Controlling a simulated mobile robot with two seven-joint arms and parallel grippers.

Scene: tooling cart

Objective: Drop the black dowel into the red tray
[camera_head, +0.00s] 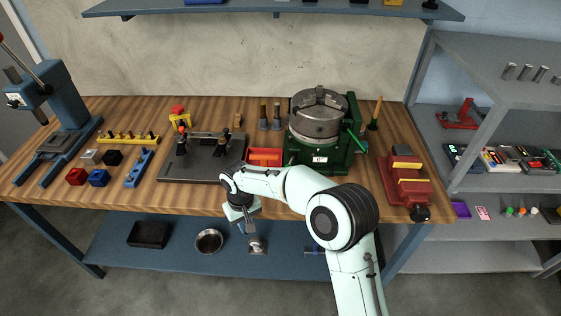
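A red tray (265,151) with low walls sits on the wooden bench, left of the green rotary table. My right arm partly covers its front. Its inside is too small to read clearly. My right gripper (249,228) hangs at the bench's front edge, in front of the tray and apart from it. I cannot tell whether its fingers are open or hold anything. I cannot single out the black dowel; small dark-topped pegs stand in a yellow rack (118,140) at the left. My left gripper is not in view.
A dark plate with clamps (202,166) lies left of the tray. The green rotary table (317,118) stands right of it, then a red vise (405,178). A blue press (62,105) is far left. The lower shelf holds a black tray (149,235) and round bowl (209,241).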

